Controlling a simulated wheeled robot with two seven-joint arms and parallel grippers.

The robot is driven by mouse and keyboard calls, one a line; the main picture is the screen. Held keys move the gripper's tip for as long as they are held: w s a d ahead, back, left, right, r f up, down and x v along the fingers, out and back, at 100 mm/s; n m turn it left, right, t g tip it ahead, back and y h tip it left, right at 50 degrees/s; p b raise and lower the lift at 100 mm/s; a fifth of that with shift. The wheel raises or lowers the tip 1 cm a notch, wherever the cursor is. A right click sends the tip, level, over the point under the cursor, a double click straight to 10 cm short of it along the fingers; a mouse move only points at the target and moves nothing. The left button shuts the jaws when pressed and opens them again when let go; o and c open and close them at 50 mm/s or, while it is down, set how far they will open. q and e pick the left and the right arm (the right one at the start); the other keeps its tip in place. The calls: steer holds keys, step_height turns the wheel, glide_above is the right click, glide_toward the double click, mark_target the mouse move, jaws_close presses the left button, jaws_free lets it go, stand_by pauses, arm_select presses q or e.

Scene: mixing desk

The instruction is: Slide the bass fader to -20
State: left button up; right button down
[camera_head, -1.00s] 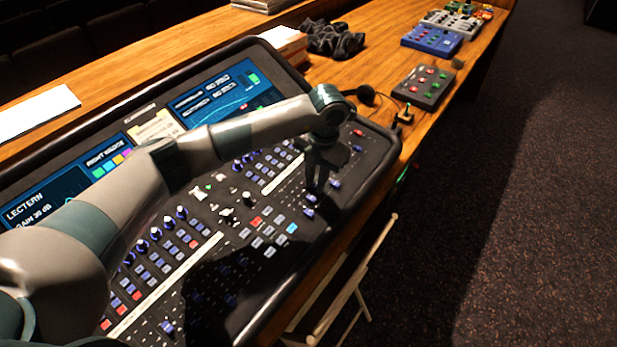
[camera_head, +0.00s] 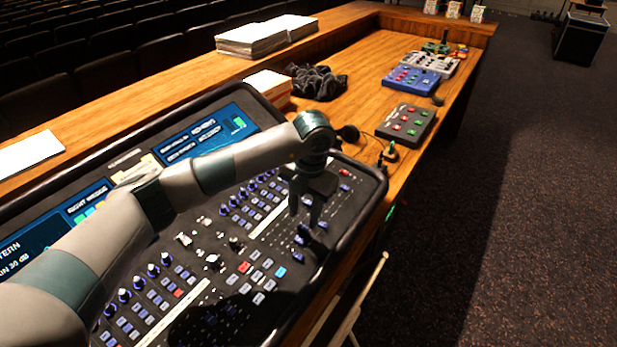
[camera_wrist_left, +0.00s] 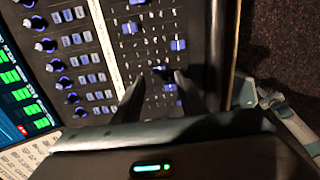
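The mixing desk (camera_head: 338,250) has a fader bank on its right end with several blue fader caps (camera_head: 303,235). My left gripper (camera_head: 304,217) points down over this bank, its fingers close to the caps. In the left wrist view, my left gripper (camera_wrist_left: 158,84) has its two dark fingers apart, with a blue cap (camera_wrist_left: 161,70) near the gap between the tips. Another blue cap (camera_wrist_left: 178,44) lies further off. I cannot tell which cap is the bass fader, its value, or whether a finger touches one.
Blue knobs (camera_head: 153,270) and buttons fill the desk beside the faders. A small button box (camera_head: 407,124), a blue box (camera_head: 418,81) and dark cloth (camera_head: 317,82) lie on the wooden table beyond. A wooden chair (camera_head: 357,300) stands below the desk's front edge.

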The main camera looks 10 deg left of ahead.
arm_select(q)
step_height(320, 180, up, 14)
steer(key=d+b, duration=0.1)
steer(key=b, duration=0.2)
steer(key=shift+s+d, duration=0.2)
steer(key=shift+d, duration=0.05)
steer(key=shift+f, duration=0.15)
